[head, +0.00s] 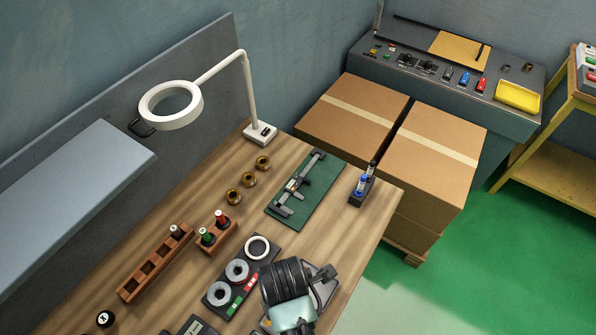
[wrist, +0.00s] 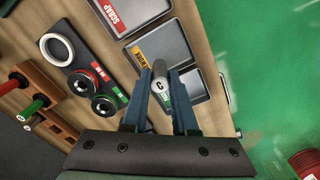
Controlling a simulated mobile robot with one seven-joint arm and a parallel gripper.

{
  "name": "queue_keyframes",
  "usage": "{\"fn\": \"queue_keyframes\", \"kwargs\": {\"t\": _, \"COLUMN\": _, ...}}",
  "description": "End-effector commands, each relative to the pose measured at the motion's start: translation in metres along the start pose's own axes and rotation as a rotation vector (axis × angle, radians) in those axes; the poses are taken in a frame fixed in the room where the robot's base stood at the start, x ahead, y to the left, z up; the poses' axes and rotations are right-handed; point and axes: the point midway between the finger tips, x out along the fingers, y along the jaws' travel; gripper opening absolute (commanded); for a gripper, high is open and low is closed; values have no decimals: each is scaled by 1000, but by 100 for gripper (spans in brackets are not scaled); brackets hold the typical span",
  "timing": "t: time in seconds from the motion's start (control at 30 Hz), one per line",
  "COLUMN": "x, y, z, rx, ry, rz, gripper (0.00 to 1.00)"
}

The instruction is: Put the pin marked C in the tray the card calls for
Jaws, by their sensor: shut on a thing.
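The pin is over or near the lower edge of the REWORK tray (wrist: 172,48), which has an orange label. The SCRAP tray (wrist: 150,12), with a red label, lies above it. In the head view my gripper and arm cover most of the trays. No card can be read in either view.
A dark gauge plate (head: 218,297) with rings and red and green labels lies beside the trays. Wooden racks (head: 130,288) with several pins stand left. A green mat (head: 318,190) with a caliper lies farther back. The bench edge and green floor are close to the trays.

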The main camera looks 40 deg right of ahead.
Motion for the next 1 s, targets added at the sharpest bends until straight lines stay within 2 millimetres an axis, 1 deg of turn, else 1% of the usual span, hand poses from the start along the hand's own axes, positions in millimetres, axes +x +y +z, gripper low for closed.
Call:
{"fn": "queue_keyframes", "kwargs": {"t": 0.1, "x": 19, "y": 0, "z": 0, "rx": 0, "ry": 0, "rz": -2, "gripper": 0}}
{"fn": "queue_keyframes", "kwargs": {"t": 0.27, "x": 33, "y": 0, "z": 0, "rx": 0, "ry": 0, "rz": 0, "gripper": 0}}
{"fn": "queue_keyframes", "kwargs": {"t": 0.53, "x": 67, "y": 0, "z": 0, "rx": 0, "ry": 0, "rz": -1, "gripper": 0}}
{"fn": "queue_keyframes", "kwargs": {"t": 0.63, "x": 72, "y": 1, "z": 0, "rx": 0, "ry": -1, "rz": 1, "gripper": 0}}
{"fn": "queue_keyframes", "kwargs": {"t": 0.87, "x": 72, "y": 1, "z": 0, "rx": 0, "ry": -1, "rz": 2, "gripper": 0}}
{"fn": "queue_keyframes", "kwargs": {"t": 1.0, "x": 77, "y": 1, "z": 0, "rx": 0, "ry": 0, "rz": 2, "gripper": 0}}
